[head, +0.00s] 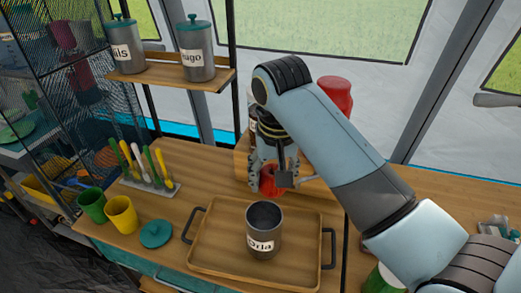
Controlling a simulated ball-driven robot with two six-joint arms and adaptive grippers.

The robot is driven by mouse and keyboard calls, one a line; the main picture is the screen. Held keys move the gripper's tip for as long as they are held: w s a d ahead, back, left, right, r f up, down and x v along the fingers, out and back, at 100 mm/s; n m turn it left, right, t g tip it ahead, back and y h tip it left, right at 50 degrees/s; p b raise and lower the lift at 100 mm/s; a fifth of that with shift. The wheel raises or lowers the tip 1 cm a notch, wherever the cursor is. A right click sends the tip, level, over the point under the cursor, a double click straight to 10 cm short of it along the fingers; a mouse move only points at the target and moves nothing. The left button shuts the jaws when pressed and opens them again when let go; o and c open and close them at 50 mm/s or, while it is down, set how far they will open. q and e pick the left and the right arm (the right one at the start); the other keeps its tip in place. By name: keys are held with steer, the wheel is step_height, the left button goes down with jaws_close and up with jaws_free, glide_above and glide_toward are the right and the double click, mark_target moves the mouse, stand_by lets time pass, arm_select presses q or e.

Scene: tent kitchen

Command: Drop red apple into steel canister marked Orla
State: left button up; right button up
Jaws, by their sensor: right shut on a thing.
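The steel canister marked "Orla" (264,241) stands upright and open at the top on a wooden tray (214,254) with dark handles. My right gripper (271,182) is shut on the red apple (269,184). The apple is behind the canister's rim in the picture and looks a little above it; the exact height is hard to tell. The fingers hide part of the apple. My left gripper is not in view.
A teal lid (156,233), a yellow cup (121,215) and a green cup (92,204) stand left of the tray. A utensil rack (150,187) is behind them. Two labelled canisters with teal lids sit on a shelf (172,79). A red object (337,92) is behind my arm.

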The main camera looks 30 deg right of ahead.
mark_target(273, 193)
steer(key=f, duration=0.3)
steer(key=shift+s, duration=0.25)
steer(key=shift+w+f, duration=0.15)
steer(key=shift+f, duration=1.2)
steer(key=o, duration=1.3)
steer(key=shift+r, duration=0.25)
steer(key=r, duration=0.3)
steer(key=s+r, duration=0.1)
steer(key=r, duration=0.7)
steer(key=shift+s+a+r, duration=0.2)
steer(key=shift+s+a, duration=0.1)
steer(key=shift+a, duration=0.1)
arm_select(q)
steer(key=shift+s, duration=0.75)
